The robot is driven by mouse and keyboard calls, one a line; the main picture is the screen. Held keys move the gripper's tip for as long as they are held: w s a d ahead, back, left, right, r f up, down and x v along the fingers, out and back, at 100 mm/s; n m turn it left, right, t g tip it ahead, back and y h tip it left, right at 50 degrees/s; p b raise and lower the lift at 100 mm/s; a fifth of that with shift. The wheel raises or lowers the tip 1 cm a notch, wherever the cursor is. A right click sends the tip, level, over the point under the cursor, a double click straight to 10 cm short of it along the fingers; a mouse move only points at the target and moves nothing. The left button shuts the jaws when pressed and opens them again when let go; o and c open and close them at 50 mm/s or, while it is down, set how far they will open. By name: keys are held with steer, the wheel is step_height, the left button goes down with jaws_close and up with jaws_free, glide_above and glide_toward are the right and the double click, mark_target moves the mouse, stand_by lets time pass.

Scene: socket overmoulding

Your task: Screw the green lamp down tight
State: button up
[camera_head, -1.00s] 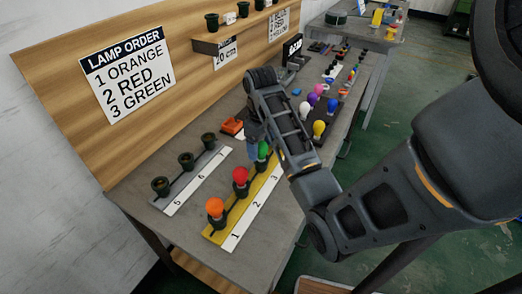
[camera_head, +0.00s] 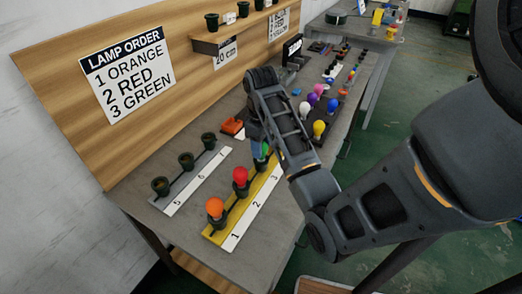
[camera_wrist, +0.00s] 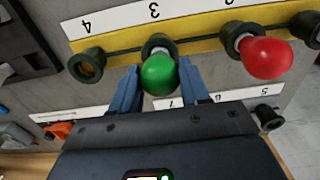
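The green lamp (camera_wrist: 158,75) stands in socket 3 of the yellow strip (camera_wrist: 210,45) in the wrist view. My gripper (camera_wrist: 159,80) has one blue finger on each side of its bulb, with no clear gap, and looks shut on it. In the head view the green lamp (camera_head: 264,151) is partly hidden by my gripper (camera_head: 258,138). How deep its base sits in the socket is hidden.
The red lamp (camera_head: 240,175) and orange lamp (camera_head: 215,208) stand in sockets 2 and 1. Empty socket 4 (camera_wrist: 87,66) is beside the green lamp. A white strip (camera_head: 195,182) with empty sockets lies to the left. Loose lamps (camera_head: 318,129) lie beyond my arm.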

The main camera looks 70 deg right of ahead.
steer(key=c, duration=0.4)
steer(key=m, duration=0.4)
steer(key=shift+m, duration=0.4)
steer(key=shift+m, duration=0.3)
steer(key=m, duration=0.4)
steer(key=shift+f+m, duration=0.1)
steer(key=shift+m, duration=2.1)
